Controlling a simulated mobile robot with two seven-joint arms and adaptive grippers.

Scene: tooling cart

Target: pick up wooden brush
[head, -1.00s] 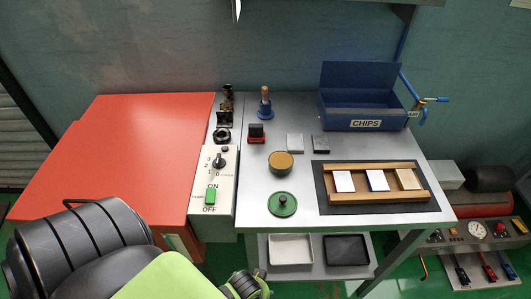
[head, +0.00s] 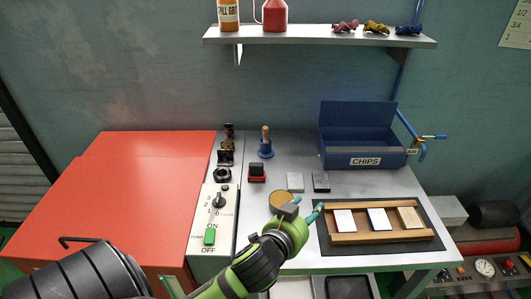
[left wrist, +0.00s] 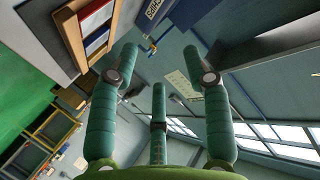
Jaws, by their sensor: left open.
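No brush shows clearly. The nearest match is an upright wooden handle (head: 265,132) in a blue holder (head: 265,150) at the back of the grey table; I cannot tell if it is a brush. My left gripper (head: 303,213) is over the front of the table, beside the ochre-topped round tin (head: 280,200) and in front of the handle, well apart from it. In the left wrist view its teal fingers (left wrist: 165,70) are spread with nothing between them. My right gripper is not in view.
A wooden tray (head: 378,238) with three blocks lies on a dark mat to the right. A blue chips box (head: 365,157) stands behind it. A red and black block (head: 257,172) sits before the holder. A shelf (head: 320,36) hangs above; a switch panel (head: 211,220) is left.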

